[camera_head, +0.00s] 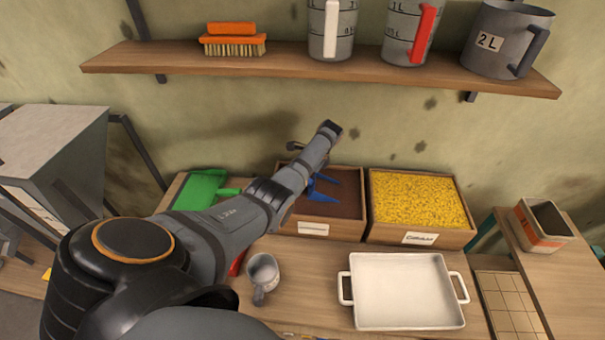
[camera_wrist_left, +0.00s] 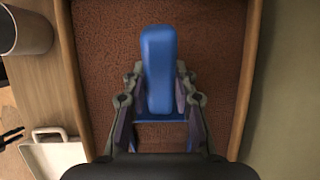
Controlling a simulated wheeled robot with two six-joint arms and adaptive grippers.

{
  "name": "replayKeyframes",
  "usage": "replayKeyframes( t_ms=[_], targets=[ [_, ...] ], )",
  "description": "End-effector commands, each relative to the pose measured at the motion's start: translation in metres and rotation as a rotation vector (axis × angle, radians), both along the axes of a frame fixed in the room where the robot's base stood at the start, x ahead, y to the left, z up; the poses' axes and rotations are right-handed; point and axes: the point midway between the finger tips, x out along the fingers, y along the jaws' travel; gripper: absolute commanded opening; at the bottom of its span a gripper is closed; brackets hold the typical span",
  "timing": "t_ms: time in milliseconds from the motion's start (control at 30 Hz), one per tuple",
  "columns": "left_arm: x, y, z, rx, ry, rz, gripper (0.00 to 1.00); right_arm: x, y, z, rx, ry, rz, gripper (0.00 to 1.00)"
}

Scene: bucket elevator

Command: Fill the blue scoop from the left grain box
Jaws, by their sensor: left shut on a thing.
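The blue scoop (camera_head: 321,195) is at the left grain box (camera_head: 292,228), which holds reddish-brown fine grain. My arm covers part of the scoop and box in the head view. In the left wrist view, the scoop's blue handle (camera_wrist_left: 158,65) stands between the fingers of my left gripper (camera_wrist_left: 160,100), which is shut on it. A blue strip of the scoop shows below the fingers. Brown grain fills the background within the box walls. I cannot tell how deep the scoop sits or whether it holds grain. My right gripper is not in view.
A box of yellow grain (camera_head: 418,200) stands to the right. A white tray (camera_head: 405,290) and a grey mug (camera_head: 263,272) are in front. A green dustpan (camera_head: 203,188) lies left. A shelf (camera_head: 300,66) with measuring jugs hangs above.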

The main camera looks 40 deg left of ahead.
Motion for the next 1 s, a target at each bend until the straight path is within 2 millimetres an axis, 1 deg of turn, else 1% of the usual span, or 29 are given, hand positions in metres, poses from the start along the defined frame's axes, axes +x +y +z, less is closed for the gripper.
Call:
replayKeyframes(
  t_ms=[33, 467, 667, 700, 733, 900, 933, 1000],
  targets=[
    [-0.002, 0.003, 0.006, -0.02, -0.013, 0.002, 0.0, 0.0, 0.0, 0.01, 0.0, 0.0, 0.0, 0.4],
    [-0.007, 0.012, 0.017, -0.174, -0.107, 0.001, 0.0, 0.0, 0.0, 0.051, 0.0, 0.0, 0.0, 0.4],
    [-0.012, 0.02, 0.028, -0.281, -0.176, 0.002, 0.0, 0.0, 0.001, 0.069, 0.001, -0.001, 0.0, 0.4],
    [-0.014, 0.024, 0.023, -0.3, -0.186, 0.002, 0.0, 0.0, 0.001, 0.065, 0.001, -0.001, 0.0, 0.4],
    [-0.016, 0.027, 0.023, -0.316, -0.195, 0.003, 0.0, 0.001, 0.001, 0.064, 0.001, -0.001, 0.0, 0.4],
    [-0.024, 0.04, 0.024, -0.402, -0.249, 0.003, 0.0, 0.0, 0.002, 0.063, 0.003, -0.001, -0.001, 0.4],
    [-0.025, 0.043, 0.025, -0.416, -0.259, 0.003, 0.0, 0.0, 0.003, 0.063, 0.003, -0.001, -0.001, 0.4],
    [-0.024, 0.042, 0.032, -0.425, -0.265, -0.001, 0.0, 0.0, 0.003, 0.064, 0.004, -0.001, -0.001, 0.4]
  ],
)
